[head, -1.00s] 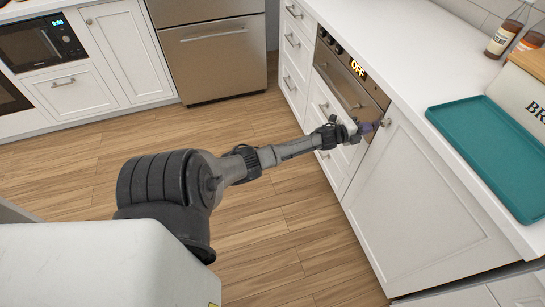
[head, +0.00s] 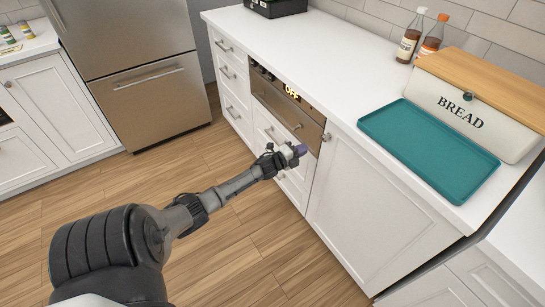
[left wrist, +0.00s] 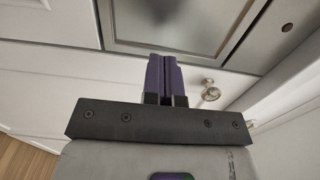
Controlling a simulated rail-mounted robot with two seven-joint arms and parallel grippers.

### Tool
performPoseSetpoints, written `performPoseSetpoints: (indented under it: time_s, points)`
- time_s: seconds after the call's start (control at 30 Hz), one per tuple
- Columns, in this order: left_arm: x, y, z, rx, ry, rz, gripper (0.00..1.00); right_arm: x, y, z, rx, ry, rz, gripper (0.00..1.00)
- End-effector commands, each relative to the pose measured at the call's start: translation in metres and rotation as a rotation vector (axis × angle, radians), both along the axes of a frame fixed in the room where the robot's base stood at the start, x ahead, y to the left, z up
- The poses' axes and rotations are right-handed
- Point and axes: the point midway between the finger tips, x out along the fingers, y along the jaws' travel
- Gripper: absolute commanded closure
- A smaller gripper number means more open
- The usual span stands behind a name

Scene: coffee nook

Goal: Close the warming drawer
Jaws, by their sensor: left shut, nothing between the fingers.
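The warming drawer (head: 270,95) is a steel unit under the white counter, with a lit OFF display (head: 292,93) and a bar handle. Its front looks about flush with the cabinets; I cannot tell whether a small gap is left. In the left wrist view a steel front (left wrist: 190,22) shows at the top. My left gripper (head: 299,151) is in front of the drawer's lower right part, with its purple fingers together and empty. They also show in the left wrist view (left wrist: 164,72). I cannot tell whether they touch the front. My right gripper is out of view.
A white cabinet door (head: 375,205) with a round knob (left wrist: 210,90) is right of the drawer. White drawers (head: 230,75) stand left of it. A teal tray (head: 430,150), bread box (head: 480,108) and bottles (head: 412,35) are on the counter. The wooden floor is clear.

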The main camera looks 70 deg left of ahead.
Motion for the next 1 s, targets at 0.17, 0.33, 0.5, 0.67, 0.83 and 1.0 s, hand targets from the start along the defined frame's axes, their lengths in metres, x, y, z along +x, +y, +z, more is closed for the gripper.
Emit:
performPoseSetpoints:
  time_s: [0.17,0.33,0.5,0.67,0.83,1.0]
  points:
    - [-0.038,-0.007,0.002,0.0,0.002,0.0,1.0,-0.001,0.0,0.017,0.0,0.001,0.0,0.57]
    - [-0.066,-0.013,0.002,0.0,0.001,0.0,1.0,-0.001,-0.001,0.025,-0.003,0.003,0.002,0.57]
    - [-0.085,-0.016,0.001,0.0,0.001,0.0,1.0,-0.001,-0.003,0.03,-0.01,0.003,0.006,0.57]
    - [-0.094,-0.018,0.001,0.001,-0.001,0.0,1.0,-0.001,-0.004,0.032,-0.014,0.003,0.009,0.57]
    - [-0.096,-0.018,0.0,0.001,-0.001,0.0,1.0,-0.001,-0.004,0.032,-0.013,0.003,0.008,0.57]
    - [-0.096,-0.018,0.0,-0.011,-0.003,0.0,1.0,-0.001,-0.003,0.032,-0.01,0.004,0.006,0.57]
